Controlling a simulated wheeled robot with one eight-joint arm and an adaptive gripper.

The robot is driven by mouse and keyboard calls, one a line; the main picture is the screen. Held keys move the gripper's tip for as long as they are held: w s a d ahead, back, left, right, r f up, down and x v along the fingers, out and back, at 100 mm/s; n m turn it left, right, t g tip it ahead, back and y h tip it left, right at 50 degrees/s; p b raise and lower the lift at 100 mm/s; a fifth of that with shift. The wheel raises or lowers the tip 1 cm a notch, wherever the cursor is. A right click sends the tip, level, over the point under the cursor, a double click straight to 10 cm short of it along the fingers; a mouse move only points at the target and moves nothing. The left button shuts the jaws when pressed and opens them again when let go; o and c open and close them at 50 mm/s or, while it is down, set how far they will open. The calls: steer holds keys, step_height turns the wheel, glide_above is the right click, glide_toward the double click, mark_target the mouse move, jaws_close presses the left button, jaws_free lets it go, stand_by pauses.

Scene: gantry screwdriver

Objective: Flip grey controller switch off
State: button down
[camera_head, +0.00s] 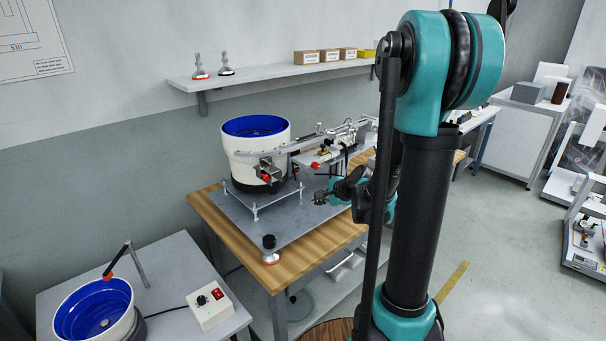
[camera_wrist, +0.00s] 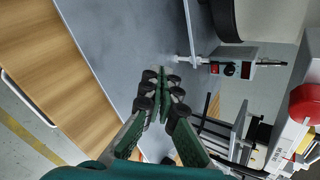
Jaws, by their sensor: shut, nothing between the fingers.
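A small grey controller box (camera_wrist: 233,64) with a red switch (camera_wrist: 214,68) and a black knob (camera_wrist: 230,69) shows right of the upper middle in the wrist view. The switch is too small there to tell which way it is set. My gripper (camera_wrist: 171,88) is shut and empty, over the grey plate and apart from the box. In the head view my gripper (camera_head: 326,197) is low above the plate, right of the white feeder.
A white bowl feeder with a blue inside (camera_head: 234,150) stands on the grey plate (camera_head: 225,208) of a wooden bench (camera_head: 240,249). A cream control box (camera_head: 210,306) and a second blue bowl (camera_head: 92,310) stand on the lower left table. Open floor lies at right.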

mark_target(299, 171)
steer(key=w+m, duration=0.2)
steer(key=w+m+t, duration=0.1)
steer(key=w, duration=0.2)
steer(key=w+d+m+y, duration=0.1)
steer(key=w+m, duration=0.1)
steer(key=shift+w+f+m+t, duration=0.1)
steer(key=shift+w+m+t, duration=0.15)
steer(key=shift+m+t, duration=0.05)
steer(key=w+m, duration=0.2)
steer(key=w+d+f+m+t, duration=0.1)
steer(key=w+m, duration=0.1)
steer(key=w+d+m+t, duration=0.1)
steer(key=w+m, duration=0.2)
steer(key=shift+w+d+f+y, duration=0.1)
steer(key=shift+d+f+y, duration=0.05)
steer(key=shift+d+y, duration=0.15)
steer(key=shift+w+d+f+m+t, duration=0.1)
steer(key=shift+w+d+m+t, duration=0.1)
steer(key=shift+w+m+t, duration=0.35)
steer(key=x, duration=1.2)
steer(key=shift+w+a, duration=0.25)
steer(key=shift+a, duration=0.1)
steer(key=shift+w+a, duration=0.25)
steer(key=shift+w, duration=0.2)
